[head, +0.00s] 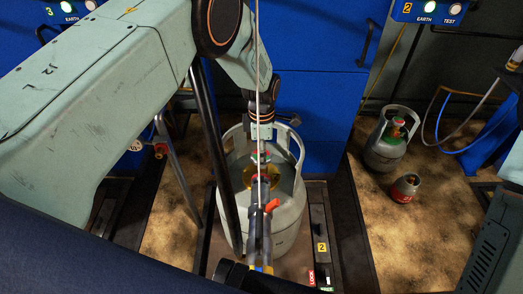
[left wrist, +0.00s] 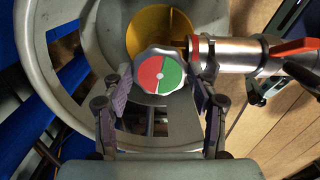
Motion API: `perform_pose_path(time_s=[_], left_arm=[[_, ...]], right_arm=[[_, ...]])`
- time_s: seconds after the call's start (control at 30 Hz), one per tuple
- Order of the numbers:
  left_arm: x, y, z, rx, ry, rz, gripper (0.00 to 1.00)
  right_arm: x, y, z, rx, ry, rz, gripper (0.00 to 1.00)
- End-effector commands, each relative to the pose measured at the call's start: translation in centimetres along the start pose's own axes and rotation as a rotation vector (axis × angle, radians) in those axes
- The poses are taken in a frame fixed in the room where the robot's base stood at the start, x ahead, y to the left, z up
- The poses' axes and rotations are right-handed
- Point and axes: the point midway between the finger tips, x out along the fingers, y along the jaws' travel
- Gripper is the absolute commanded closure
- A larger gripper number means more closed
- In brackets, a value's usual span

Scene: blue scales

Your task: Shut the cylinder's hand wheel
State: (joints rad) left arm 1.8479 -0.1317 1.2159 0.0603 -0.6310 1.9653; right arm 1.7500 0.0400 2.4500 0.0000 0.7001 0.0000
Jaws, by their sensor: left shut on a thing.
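The grey gas cylinder (head: 287,215) stands upright on a scale in the middle of the head view, with a collar guard around its top. Its hand wheel (left wrist: 160,72), with a white rim and a red and green face, shows in the left wrist view; it is small in the head view (head: 261,157). My left gripper (left wrist: 162,97) reaches down inside the collar from above, its two purple-padded fingers on either side of the wheel, and it is shut on the wheel. In the head view the left gripper (head: 262,133) is partly hidden by a thin cable. My right gripper is not in view.
A metal coupling (left wrist: 228,54) with a red lever (left wrist: 294,47) joins the valve beside the wheel. The collar guard (left wrist: 90,75) closes around the gripper. Two smaller cylinders (head: 384,150) (head: 405,188) stand on the floor at right. Blue cabinets (head: 320,95) stand behind.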

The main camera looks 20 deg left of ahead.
Motion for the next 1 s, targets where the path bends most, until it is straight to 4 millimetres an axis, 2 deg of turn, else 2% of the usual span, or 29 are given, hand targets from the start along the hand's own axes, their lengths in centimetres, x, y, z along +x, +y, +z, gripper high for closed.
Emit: perform_pose_path(time_s=[0.27, 1.0], left_arm=[[-0.1, 0.0, 0.1, 0.165, -0.002, 0.001, 0.72], [-0.1, -0.1, 0.1, 0.864, -0.001, 0.001, 0.72]], right_arm=[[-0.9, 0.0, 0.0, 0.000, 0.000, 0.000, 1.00], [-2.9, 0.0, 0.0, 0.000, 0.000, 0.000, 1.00]])
